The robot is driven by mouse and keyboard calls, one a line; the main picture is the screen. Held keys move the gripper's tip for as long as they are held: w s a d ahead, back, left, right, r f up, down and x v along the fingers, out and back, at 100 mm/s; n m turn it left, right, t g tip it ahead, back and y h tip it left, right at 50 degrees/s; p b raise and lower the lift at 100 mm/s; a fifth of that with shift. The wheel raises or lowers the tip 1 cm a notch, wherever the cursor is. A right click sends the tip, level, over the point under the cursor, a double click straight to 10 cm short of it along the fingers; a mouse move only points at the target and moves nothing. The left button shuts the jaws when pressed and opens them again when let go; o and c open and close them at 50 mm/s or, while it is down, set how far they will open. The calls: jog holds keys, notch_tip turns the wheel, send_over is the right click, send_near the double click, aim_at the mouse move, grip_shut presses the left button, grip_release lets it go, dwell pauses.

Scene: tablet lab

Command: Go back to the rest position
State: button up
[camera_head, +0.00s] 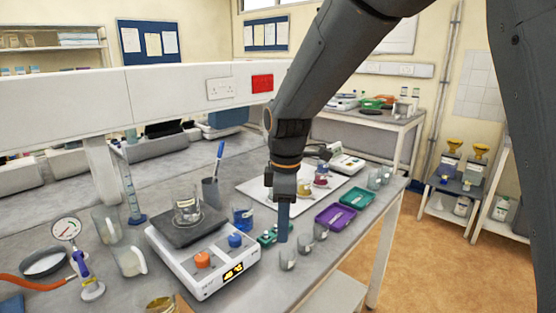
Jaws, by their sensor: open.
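My gripper (284,222) hangs from my dark arm, pointing down over the front part of the grey bench (340,249).
A hotplate (205,262) carrying a glass beaker (187,208) stands just left of my gripper. A blue-filled beaker (242,218) is close behind. A purple tray (336,216) and a green tray (358,197) lie to the right. Free floor (440,265) shows at right.

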jog(key=s+d+f+m, duration=0.3)
jog(key=s+d+m, duration=0.4)
jog(key=d+m, duration=0.2)
jog(key=s+d+f+m, duration=0.4)
jog(key=s+d+m, duration=0.3)
jog(key=d+m, duration=0.2)
jog(key=shift+s+d, duration=0.25)
jog(key=shift+d, duration=0.95)
